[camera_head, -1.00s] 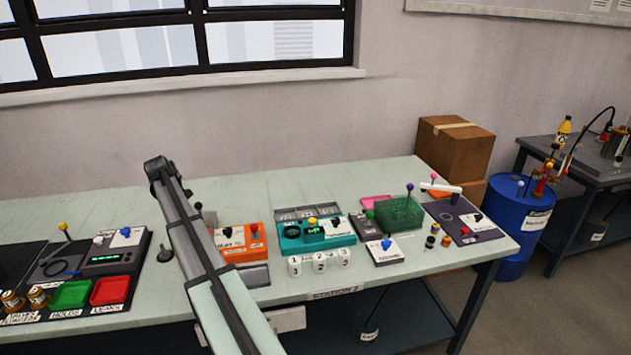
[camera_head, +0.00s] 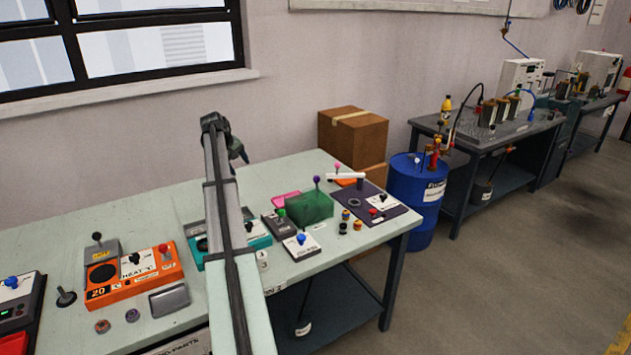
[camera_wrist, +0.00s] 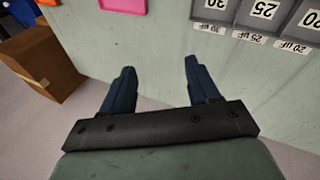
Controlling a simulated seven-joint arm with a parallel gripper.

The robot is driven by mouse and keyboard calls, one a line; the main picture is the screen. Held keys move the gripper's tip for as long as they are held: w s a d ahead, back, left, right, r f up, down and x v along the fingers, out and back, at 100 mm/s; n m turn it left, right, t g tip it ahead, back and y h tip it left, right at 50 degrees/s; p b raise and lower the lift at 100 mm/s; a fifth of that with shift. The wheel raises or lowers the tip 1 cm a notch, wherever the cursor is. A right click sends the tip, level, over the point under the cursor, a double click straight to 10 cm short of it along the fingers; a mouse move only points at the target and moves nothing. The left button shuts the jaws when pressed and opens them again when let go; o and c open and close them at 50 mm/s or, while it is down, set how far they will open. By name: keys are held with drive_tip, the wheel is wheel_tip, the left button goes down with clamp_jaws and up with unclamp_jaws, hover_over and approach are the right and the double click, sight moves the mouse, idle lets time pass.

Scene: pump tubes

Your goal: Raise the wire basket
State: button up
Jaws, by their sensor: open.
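A green, see-through box (camera_head: 322,211) stands near the right end of the table, with a purple-knobbed handle (camera_head: 317,180) rising at its back. This looks like where the wire basket is; wire mesh is too small to make out. My gripper (camera_wrist: 158,74) is open and empty in the wrist view, its two dark fingers well apart above the table. In the head view it shows partly behind my arm (camera_head: 238,152), near the wall, to the left of the green box and apart from it. The green box does not show in the wrist view.
Beside the green box are a white blue-knobbed unit (camera_head: 300,246), a dark purple board (camera_head: 375,212) and several small jars (camera_head: 357,225). A pink tray (camera_wrist: 122,4) and labelled grey bins (camera_wrist: 262,14) lie near my gripper. Cardboard boxes (camera_head: 352,139) stand beyond the table.

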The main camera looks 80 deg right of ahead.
sight(315, 177)
drive_tip(key=s+d+r+m+g+y, duration=0.15)
drive_tip(key=s+d, duration=0.25)
drive_tip(key=s, duration=0.7)
drive_tip(key=s+d+r+m+g+y, duration=0.1)
drive_tip(key=s+d+m, duration=0.3)
drive_tip(key=s, duration=0.7)
drive_tip(key=shift+n+h, duration=0.25)
drive_tip(key=shift+n, duration=0.3)
drive_tip(key=x, duration=1.3)
drive_tip(key=shift+s+d+f, duration=0.2)
drive_tip(key=shift+s+d, duration=0.05)
drive_tip(key=shift+d, duration=0.1)
clamp_jaws()
